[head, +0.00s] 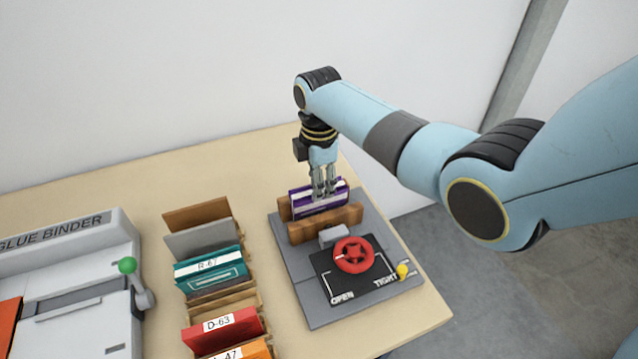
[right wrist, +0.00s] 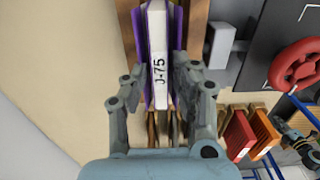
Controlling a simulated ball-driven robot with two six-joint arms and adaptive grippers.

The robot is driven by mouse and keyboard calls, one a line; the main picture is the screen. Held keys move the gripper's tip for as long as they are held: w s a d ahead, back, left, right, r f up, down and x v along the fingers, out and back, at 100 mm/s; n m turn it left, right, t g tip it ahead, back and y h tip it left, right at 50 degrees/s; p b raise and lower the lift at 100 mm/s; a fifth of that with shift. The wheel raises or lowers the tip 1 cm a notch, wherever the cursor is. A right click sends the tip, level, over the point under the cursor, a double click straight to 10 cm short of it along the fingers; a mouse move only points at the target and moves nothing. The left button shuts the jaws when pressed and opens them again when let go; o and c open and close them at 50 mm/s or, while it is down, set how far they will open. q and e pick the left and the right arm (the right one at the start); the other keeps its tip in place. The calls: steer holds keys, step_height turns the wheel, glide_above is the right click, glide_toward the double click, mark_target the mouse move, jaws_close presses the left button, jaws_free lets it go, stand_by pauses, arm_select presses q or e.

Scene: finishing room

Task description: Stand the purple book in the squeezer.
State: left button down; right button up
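The purple book (head: 312,203) stands upright between the wooden jaws of the squeezer (head: 296,290), in the head view. Its white spine label reads J-75, and the book also shows in the right wrist view (right wrist: 158,45). My right gripper (head: 324,190) reaches down from above, and its two fingers lie against the covers on either side; it is shut on the book. The front wooden jaw (head: 325,224) hides the book's lower part. The red handwheel (head: 353,255) sits on a black plate marked OPEN and TIGHT.
Left of the squeezer, a wooden rack holds several books, including a teal one (head: 210,268), a red one (head: 222,328) and an orange one. The glue binder (head: 70,262) stands further left with a green-knobbed lever. A wall rises behind the table (head: 180,165).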

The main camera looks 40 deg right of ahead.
steer(key=shift+r, duration=0.75)
step_height(320, 180, up, 7)
stand_by(0.6)
